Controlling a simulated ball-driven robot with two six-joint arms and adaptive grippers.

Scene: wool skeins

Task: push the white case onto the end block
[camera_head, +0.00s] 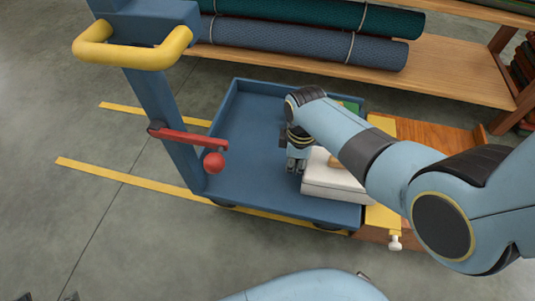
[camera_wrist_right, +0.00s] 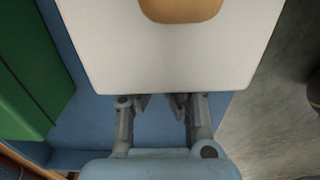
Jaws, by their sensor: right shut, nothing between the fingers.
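The white case (camera_head: 335,184) lies flat on the blue trolley bed (camera_head: 245,130), at its right end, partly behind my right arm. A tan patch shows on its top. My right gripper (camera_head: 297,167) is shut and empty, pointing down at the case's left side. In the right wrist view, the fingertips (camera_wrist_right: 160,100) are at the edge of the white case (camera_wrist_right: 170,55); I cannot tell whether they touch. A wooden block (camera_head: 428,134) with a yellow strip (camera_head: 382,218) stands at the trolley's right end. Dark tips, seemingly my left gripper (camera_head: 70,297), barely show at the bottom left.
A green object (camera_head: 349,106) lies on the bed behind the case, also in the right wrist view (camera_wrist_right: 28,85). The trolley has a yellow handle (camera_head: 130,55) and a red lever with a ball (camera_head: 213,162). Rolled textiles (camera_head: 300,45) lie on a wooden shelf behind.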

